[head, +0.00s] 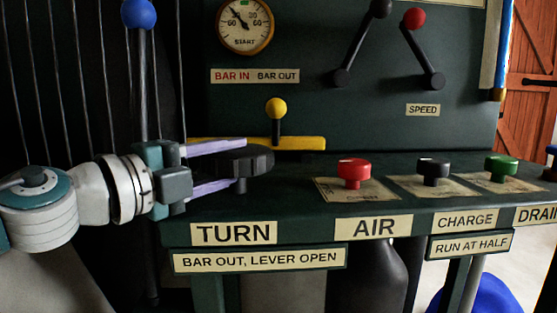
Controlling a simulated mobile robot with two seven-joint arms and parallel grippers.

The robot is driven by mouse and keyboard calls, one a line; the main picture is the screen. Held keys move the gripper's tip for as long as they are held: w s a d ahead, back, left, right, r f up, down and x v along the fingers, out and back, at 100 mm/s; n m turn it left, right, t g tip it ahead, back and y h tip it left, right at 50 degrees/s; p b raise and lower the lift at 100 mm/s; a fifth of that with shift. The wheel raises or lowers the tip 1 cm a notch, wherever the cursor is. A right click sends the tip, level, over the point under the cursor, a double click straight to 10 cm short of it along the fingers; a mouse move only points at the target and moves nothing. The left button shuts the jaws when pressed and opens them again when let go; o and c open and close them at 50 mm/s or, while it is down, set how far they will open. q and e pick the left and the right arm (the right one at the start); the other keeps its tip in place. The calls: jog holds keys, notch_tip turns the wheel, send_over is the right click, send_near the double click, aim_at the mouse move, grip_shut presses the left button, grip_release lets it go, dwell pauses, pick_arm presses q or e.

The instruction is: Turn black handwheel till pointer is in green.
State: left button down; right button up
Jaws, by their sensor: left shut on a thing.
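The black handwheel (262,159) lies flat on the dark green console behind the TURN label. My left gripper (238,167) comes in from the left, its two pale purple fingers shut on the wheel, one along the far side and one along the near side. The round brass-rimmed START gauge (244,26) is on the back panel above, its top edge cut by the frame. Its dark pointer leans to the upper left. A small green mark (243,3) shows at the top of the dial, and the pointer is left of it. My right gripper is not in view.
Red (354,172), black (433,169) and green (501,168) knobs stand to the right on the console. A yellow-knobbed lever (276,109) rises behind the wheel. Black (381,9) and red (415,18) knobbed levers are on the panel. A blue-knobbed lever (138,13) stands behind my gripper.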

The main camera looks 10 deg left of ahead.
pick_arm(q)
jog(key=shift+r+y+p, duration=0.15)
jog(key=shift+y+p, duration=0.15)
jog(key=shift+p, duration=0.3)
jog(key=n+y+p, duration=0.1)
jog(key=p, duration=0.1)
jog(key=n+t+y+p, duration=0.1)
jog(key=n+y+p, duration=0.1)
jog(key=shift+s+d+r+t+y, duration=0.15)
jog(key=shift+d+t+y, duration=0.15)
jog(key=shift+n+y+p, duration=0.4)
jog(key=shift+y, duration=0.2)
jog(key=shift+d+f+n+t+y, duration=0.1)
jog(key=shift+f+n+t+y, duration=0.2)
jog(key=shift+n+y, duration=0.35)
jog(key=n+y, duration=0.1)
jog(key=y, duration=0.2)
jog(key=shift+d+f+b, duration=0.1)
jog(key=shift+d+b, duration=0.05)
jog(key=shift+b, duration=0.15)
jog(key=n+y+b, duration=0.2)
jog(key=y, duration=0.1)
jog(key=n+g+y+b, duration=0.1)
jog(key=n+y+b, duration=0.1)
jog(key=y, duration=0.1)
jog(key=shift+d+f, duration=0.2)
jog(key=shift+r+n+g+y+b, duration=0.25)
jog(key=shift+n+g+y+b, duration=0.65)
jog(key=shift+y+b, duration=0.35)
